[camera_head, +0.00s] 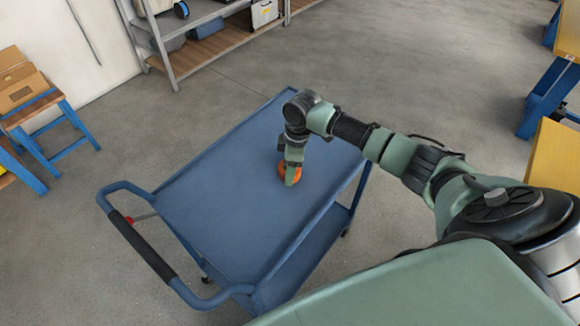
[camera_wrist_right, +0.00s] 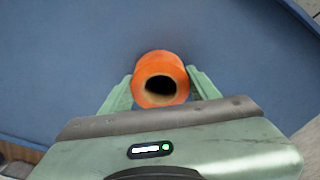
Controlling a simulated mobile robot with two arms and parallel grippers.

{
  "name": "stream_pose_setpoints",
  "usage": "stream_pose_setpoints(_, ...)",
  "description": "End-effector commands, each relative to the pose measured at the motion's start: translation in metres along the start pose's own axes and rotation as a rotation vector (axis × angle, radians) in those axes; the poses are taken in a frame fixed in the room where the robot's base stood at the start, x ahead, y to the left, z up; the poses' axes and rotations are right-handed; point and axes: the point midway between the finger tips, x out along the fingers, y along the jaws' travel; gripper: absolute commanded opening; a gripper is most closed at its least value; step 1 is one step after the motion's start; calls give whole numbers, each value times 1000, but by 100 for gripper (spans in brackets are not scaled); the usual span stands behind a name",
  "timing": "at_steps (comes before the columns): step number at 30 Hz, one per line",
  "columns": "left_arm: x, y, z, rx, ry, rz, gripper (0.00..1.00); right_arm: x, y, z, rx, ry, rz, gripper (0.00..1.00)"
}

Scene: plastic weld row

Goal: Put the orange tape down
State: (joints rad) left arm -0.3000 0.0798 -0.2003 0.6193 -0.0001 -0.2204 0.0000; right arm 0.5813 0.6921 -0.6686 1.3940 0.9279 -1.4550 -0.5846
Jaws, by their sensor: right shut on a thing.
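The orange tape (camera_head: 283,171) is a roll at the tip of my right gripper (camera_head: 292,176), over the top of the blue cart (camera_head: 215,205). In the right wrist view the tape (camera_wrist_right: 161,66) sits between the two green fingers of my right gripper (camera_wrist_right: 161,85), its dark hollow core facing the camera. The gripper is shut on it. The tape is at or close to the cart top; I cannot tell whether it touches. My left gripper is not in view.
The rest of the cart top is bare. The cart's handle (camera_head: 142,248) is at the near left. A metal shelf (camera_head: 210,45) stands behind, a blue stool (camera_head: 50,120) with a cardboard box (camera_head: 18,82) at the left, and workbenches (camera_head: 555,85) at the right.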

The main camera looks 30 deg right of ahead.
Motion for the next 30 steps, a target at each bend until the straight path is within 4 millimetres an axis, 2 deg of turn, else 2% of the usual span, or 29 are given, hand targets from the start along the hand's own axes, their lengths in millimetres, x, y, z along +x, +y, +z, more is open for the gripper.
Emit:
stream_pose_setpoints(4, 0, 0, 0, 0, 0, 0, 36, 3, 0, 0, 1, 0, 0, 17)
stream_pose_setpoints(5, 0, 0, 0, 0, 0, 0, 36, 3, 0, 0, 0, 0, 0, 69)
stream_pose_setpoints(6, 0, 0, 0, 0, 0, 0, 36, 3, 0, 0, 0, 0, 0, 80)
stream_pose_setpoints(7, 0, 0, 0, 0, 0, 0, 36, 3, 0, 0, 0, 0, 0, 82)
stream_pose_setpoints(16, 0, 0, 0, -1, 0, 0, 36, 2, 0, 0, 0, 0, 1, 82)
stream_pose_setpoints(20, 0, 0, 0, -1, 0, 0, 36, -8, 1, -1, -1, 3, 3, 82)
stream_pose_setpoints(23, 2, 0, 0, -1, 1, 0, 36, -25, 2, -1, -2, 3, 5, 82)
stream_pose_setpoints(30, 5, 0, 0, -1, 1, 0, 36, -77, 2, -1, -1, 3, 5, 82)
